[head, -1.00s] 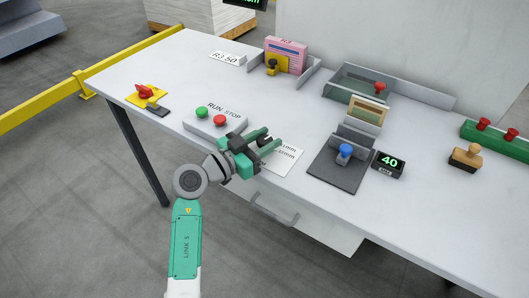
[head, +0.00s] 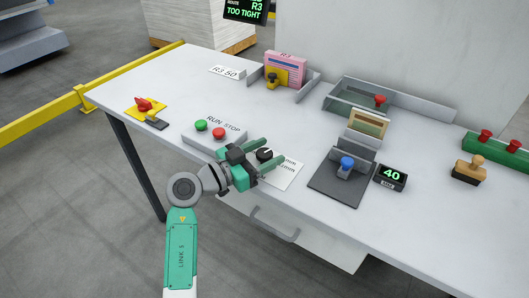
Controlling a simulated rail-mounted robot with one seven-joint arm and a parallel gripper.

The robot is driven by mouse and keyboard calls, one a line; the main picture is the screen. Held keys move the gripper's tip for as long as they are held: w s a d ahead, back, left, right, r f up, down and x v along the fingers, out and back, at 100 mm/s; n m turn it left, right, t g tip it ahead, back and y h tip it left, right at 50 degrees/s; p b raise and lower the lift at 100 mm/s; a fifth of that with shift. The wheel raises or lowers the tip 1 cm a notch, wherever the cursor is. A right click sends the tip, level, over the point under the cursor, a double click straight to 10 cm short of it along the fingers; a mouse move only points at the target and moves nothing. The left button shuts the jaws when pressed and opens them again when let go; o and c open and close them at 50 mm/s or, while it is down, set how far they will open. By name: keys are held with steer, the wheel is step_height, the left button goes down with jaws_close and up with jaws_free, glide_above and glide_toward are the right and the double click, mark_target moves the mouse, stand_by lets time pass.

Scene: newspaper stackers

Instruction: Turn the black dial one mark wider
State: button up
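The black dial (head: 264,154) sits on a white plate (head: 284,175) near the front edge of the table. The printed marks on the plate are partly hidden by my gripper, and I cannot read the dial's setting. My gripper (head: 275,151) is open, with its green fingers reaching to the right. In this view the dial shows between the two fingers. I cannot tell whether the fingers are level with it or above it, and no contact is clear.
The RUN/STOP box (head: 214,133) with green and red buttons stands close left of my gripper. A dark screen (head: 246,10) reads "R3 TOO TIGHT". A blue-knobbed device (head: 347,163) and a "40" display (head: 390,177) stand to the right.

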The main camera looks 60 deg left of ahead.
mark_target(258, 156)
steer(key=s, duration=0.2)
steer(key=s+d+p, duration=0.1)
steer(key=s, duration=0.2)
steer(key=s+p, duration=0.1)
steer(key=s, duration=0.1)
steer(key=shift+s+d, duration=0.2)
steer(key=shift+s, duration=0.15)
steer(key=w+d+r+m+t+h+p, duration=0.1)
steer(key=w+d+r+p, duration=0.3)
steer(key=w+d+r, duration=0.65)
steer(key=w+d+r+m+h+p, duration=0.1)
steer(key=w+d+r+m+p, duration=0.15)
steer(key=w+d+r, duration=0.75)
steer(key=s+d+r+n+t+h+p, duration=0.1)
steer(key=s+d+r+t+p, duration=0.3)
steer(key=d+r, duration=0.9)
steer(key=s+d+r+t+h+p, duration=0.15)
steer(key=s+d+r, duration=0.45)
steer(key=d+r, duration=0.75)
step_height(258, 156, up, 38)
steer(key=y+p, duration=0.1)
steer(key=p, duration=3.7)
steer(key=shift+s+a+r+t+y, duration=0.25)
steer(key=shift+s+a+t+y, duration=0.1)
steer(key=shift+s+a, duration=0.1)
